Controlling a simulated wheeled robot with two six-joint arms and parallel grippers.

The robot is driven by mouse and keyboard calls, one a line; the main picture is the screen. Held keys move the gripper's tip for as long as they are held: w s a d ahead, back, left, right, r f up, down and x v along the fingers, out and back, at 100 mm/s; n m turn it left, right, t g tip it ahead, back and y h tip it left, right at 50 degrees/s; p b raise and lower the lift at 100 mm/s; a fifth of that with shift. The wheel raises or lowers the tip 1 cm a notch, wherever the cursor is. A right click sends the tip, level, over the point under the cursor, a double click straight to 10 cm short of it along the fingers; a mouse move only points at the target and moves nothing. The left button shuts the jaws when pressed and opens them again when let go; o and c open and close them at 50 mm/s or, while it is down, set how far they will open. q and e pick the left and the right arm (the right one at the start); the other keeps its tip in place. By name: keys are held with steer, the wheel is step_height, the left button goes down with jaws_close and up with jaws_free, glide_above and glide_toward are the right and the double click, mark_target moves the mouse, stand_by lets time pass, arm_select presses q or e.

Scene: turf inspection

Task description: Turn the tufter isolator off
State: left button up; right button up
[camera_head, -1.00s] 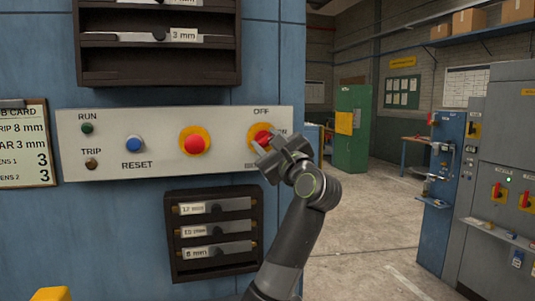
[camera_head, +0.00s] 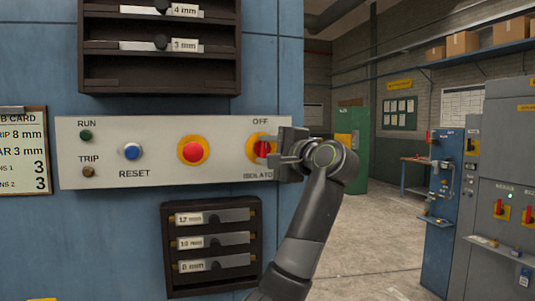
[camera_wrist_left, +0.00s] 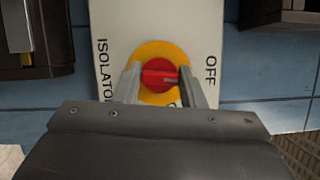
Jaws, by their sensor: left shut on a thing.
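The isolator is a red rotary knob (camera_head: 262,149) on a yellow round plate at the right end of the pale control panel (camera_head: 222,177), under the word OFF. My left gripper (camera_head: 277,150) is shut on the knob, reaching it from the right. In the left wrist view the red knob (camera_wrist_left: 158,73) sits between the two fingers of the gripper (camera_wrist_left: 159,88). The knob's pale mark points right there, toward the printed OFF. The gripper hides part of the plate and the ON label. My right gripper is not in view.
On the panel's left are a red button on yellow (camera_head: 193,151), a blue reset button (camera_head: 132,151) and two small lamps. Dark racks (camera_head: 211,283) sit above and below the panel. Open floor and other cabinets (camera_head: 447,190) lie to the right.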

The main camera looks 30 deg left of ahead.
arm_select(q)
steer(key=shift+n, duration=0.5)
steer(key=shift+h, duration=0.3)
steer(key=o, duration=1)
steer(key=shift+d, duration=0.1)
steer(key=shift+s+d+f, duration=0.1)
steer(key=shift+s+d, duration=0.05)
steer(key=shift+d, duration=0.15)
steer(key=b+v, duration=0.4)
steer(key=v, duration=1.2)
steer(key=shift+d+b, duration=0.35)
